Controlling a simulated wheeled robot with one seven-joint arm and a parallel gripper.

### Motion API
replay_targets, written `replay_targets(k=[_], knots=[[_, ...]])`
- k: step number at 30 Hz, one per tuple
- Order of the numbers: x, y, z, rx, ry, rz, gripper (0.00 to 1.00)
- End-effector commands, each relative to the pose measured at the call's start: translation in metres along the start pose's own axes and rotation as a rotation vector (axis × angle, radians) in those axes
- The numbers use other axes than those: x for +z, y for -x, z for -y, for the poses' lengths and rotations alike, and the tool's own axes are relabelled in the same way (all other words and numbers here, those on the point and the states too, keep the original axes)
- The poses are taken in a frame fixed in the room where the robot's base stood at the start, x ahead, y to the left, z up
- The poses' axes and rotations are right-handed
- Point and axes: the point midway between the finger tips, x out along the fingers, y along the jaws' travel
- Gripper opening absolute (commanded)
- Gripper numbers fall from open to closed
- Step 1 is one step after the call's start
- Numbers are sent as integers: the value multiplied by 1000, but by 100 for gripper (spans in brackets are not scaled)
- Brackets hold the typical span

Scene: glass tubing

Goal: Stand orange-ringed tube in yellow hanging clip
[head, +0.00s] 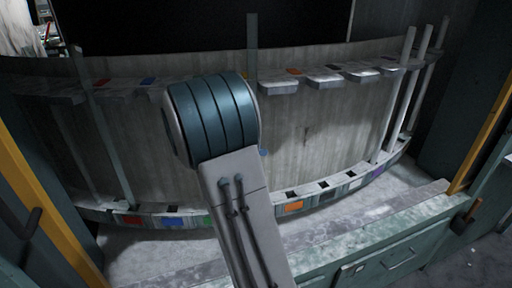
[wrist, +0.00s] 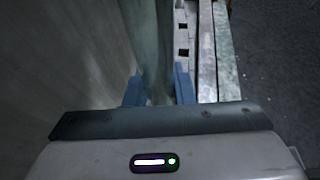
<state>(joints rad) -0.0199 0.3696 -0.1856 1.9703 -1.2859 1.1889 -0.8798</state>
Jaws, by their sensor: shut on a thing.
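In the wrist view my gripper (wrist: 158,88) has its two blue fingers closed on either side of a pale greenish glass tube (wrist: 152,40). The tube runs away from the fingers toward the top of the picture. No orange ring shows on the visible part, so I cannot tell whether it is the orange-ringed tube. In the head view my arm hides the gripper; a tube's upper end (head: 252,42) shows above the arm. An upper row of hanging clips (head: 278,87) runs along the curved wall.
A lower row of colour-marked sockets (head: 293,207) follows the wall's foot. A ledge with drawers (head: 390,262) lies in front. The middle right wall is clear.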

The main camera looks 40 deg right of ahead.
Motion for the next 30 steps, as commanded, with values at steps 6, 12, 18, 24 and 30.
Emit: replay_targets(k=[6,12,18,24,30], knots=[[-16,-7,0,0,1,1,0],[-28,-12,0,0,0,1,0],[-36,-15,0,0,0,1,0],[-38,-16,0,0,0,0,0],[-38,-16,0,0,0,0,0]])
